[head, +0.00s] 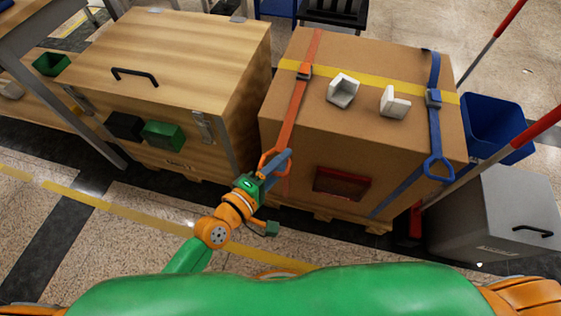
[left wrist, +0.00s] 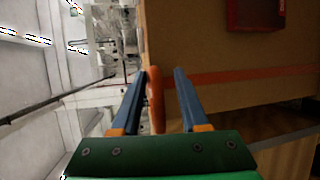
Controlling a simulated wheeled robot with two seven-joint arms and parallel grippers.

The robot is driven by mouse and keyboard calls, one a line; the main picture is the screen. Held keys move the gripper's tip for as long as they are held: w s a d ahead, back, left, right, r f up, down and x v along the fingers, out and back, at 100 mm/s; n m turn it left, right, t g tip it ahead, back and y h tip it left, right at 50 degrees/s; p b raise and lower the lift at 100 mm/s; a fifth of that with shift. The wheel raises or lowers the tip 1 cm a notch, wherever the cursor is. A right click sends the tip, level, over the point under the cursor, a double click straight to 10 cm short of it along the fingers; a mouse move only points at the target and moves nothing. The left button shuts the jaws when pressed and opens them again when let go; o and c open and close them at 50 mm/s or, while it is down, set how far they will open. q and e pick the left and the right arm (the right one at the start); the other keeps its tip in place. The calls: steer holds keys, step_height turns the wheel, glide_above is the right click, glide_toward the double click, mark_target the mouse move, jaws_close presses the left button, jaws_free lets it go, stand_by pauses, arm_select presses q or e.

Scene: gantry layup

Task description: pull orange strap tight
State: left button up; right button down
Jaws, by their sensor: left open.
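The orange strap (head: 292,109) runs over the top of a large cardboard box (head: 372,136) and down its front face. It has a dark buckle (head: 304,72) on top and an orange pull loop near the upper front edge. My left gripper (head: 280,163) is at this loop, in front of the box. In the left wrist view the open fingers (left wrist: 163,88) stand on either side of the orange loop (left wrist: 155,97), with gaps visible. The orange strap also crosses the box face there (left wrist: 240,75). My right gripper is not in view.
A blue strap (head: 435,125) with its own loop lies on the box's right side. White corner protectors (head: 343,90) sit on top. A wooden crate (head: 170,90) stands left, a blue bin (head: 495,125) and grey case (head: 495,215) right. Floor in front is clear.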

arm_select(q)
steer(key=v, duration=0.7)
stand_by(0.4)
